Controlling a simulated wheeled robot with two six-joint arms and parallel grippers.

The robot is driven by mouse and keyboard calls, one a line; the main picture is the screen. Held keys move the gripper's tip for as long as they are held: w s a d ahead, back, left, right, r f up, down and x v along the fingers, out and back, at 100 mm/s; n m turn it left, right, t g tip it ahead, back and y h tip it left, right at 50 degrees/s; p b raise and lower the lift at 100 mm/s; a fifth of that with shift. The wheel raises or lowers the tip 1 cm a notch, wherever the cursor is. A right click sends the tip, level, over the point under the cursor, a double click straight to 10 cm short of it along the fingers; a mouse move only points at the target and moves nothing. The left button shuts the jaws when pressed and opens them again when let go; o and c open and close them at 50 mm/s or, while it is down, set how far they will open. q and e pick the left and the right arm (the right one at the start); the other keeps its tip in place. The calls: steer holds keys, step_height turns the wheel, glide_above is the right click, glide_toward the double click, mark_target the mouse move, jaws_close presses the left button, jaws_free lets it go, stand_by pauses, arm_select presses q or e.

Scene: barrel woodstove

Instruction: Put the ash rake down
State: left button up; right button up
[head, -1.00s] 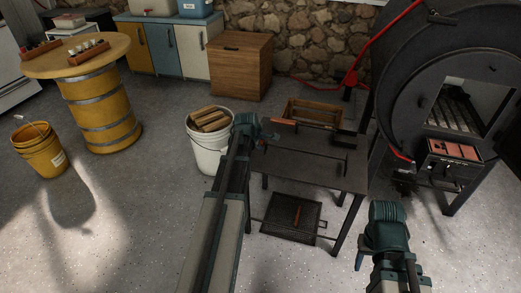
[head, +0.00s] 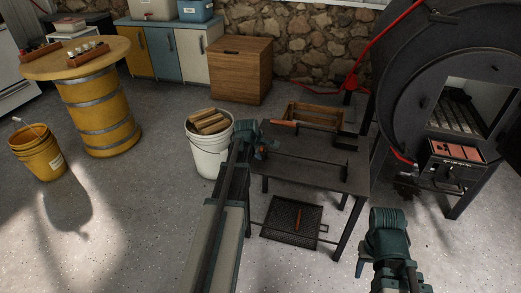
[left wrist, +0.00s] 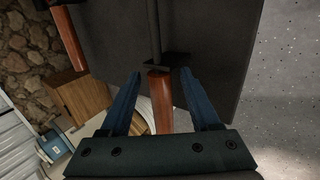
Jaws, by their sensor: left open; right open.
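The ash rake lies on the dark metal table (head: 320,180), its thin dark rod (head: 310,161) running right to a small upright head. Its orange-brown handle (left wrist: 159,103) sits between the fingers of my left gripper (left wrist: 158,92) in the left wrist view. Those fingers are apart, with a gap on each side of the handle. In the head view my left gripper (head: 263,149) is at the table's left edge and partly hides the handle. My right gripper (head: 362,263) is open and empty, low in front of the table's right side.
A second orange-handled tool (head: 284,123) lies behind the rake, near a wooden crate (head: 315,112). A white bucket of firewood (head: 208,156) stands left of the table. A mesh tray (head: 292,222) is underneath. The barrel stove (head: 410,100) stands at right.

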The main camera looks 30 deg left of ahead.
arm_select(q)
steer(key=p+v, duration=0.9)
steer(key=v, duration=0.3)
steer(key=shift+p, duration=0.4)
steer(key=s+d+r+m+g+h+p, duration=0.1)
steer(key=d+r+m+p, duration=0.25)
steer(key=d, duration=0.35)
steer(key=s+d+r+m+g+p, duration=0.1)
steer(key=d+r+m+p, duration=0.2)
steer(key=d+p, duration=0.3)
steer(key=s+d+r+m+g+p, duration=0.2)
steer(key=s+d+r+m+p, duration=0.5)
steer(key=d, duration=0.4)
steer(key=s+d+r+m+g+p, duration=0.3)
steer(key=s+d+r+m+p, duration=0.4)
steer(key=s+d+m, duration=0.3)
steer(key=shift+d+r+m+y+p, duration=0.35)
steer(key=shift+d+m+y+p, duration=0.1)
steer(key=shift+d+p, duration=0.4)
